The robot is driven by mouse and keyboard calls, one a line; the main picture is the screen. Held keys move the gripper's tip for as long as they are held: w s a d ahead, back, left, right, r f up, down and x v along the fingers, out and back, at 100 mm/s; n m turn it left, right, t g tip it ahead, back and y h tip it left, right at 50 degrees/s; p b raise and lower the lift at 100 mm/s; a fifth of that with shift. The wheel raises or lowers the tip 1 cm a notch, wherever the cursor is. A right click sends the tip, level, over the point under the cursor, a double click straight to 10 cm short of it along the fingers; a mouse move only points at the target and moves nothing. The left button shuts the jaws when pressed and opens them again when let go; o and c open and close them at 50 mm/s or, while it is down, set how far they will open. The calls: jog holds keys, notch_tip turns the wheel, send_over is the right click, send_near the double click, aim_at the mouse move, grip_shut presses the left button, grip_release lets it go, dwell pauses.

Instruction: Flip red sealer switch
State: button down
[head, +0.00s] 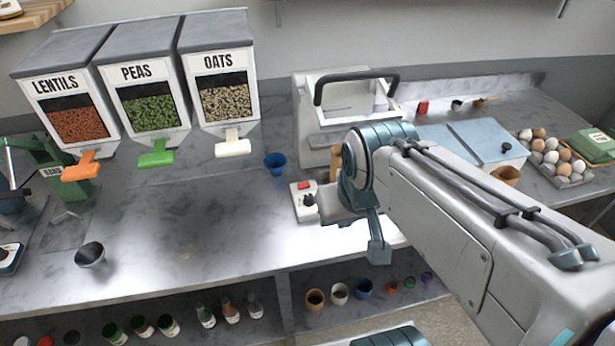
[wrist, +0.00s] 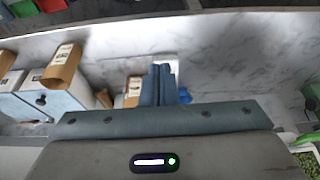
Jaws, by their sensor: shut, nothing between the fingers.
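The red switch (head: 304,186) is on a small white control box with a black knob, at the front of the pale sealer machine (head: 308,110) in the head view. My gripper is just right of this box in the head view; its fingertips are hard to make out there. In the wrist view my gripper (wrist: 161,70) shows its two blue-grey fingers shut together, with nothing between them. I cannot make out the red switch in the wrist view. Whether the fingers touch the control box cannot be told.
A small blue cup (head: 276,163) stands left of the control box. Lentil, pea and oat dispensers (head: 140,80) hang at the left. An egg tray (head: 570,178) is at the right. The counter's left middle (head: 190,215) is clear.

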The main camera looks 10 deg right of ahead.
jog(key=w+a+f+n+t+y+p, duration=0.1)
jog(key=w+a, duration=0.1)
jog(key=w, duration=0.4)
jog(key=w+a+f+t+y, duration=0.1)
jog(key=w+a+f+t, duration=0.15)
jog(key=w, duration=0.35)
jog(key=w+d+f+t+h+p, duration=0.1)
jog(key=w+d+f+h, duration=0.1)
jog(key=w, duration=0.6)
notch_tip(320, 180, down, 3)
jog(key=shift+w+d+r+t+h, duration=0.15)
jog(key=shift+w+d+t+h, duration=0.25)
jog(key=shift+h, duration=0.3)
jog(key=b, duration=0.6)
send_over(304, 186)
jog(key=s, duration=0.1)
jog(key=f, duration=0.7)
jog(key=shift+s+d+f, duration=0.2)
jog(key=shift+d+f, duration=0.05)
jog(key=shift+f, duration=0.05)
jog(key=shift+d+f+b, duration=0.15)
jog(key=shift+f+b, duration=0.35)
jog(key=shift+f, duration=0.4)
jog(key=shift+d+f, duration=0.1)
jog(key=shift+f, duration=0.65)
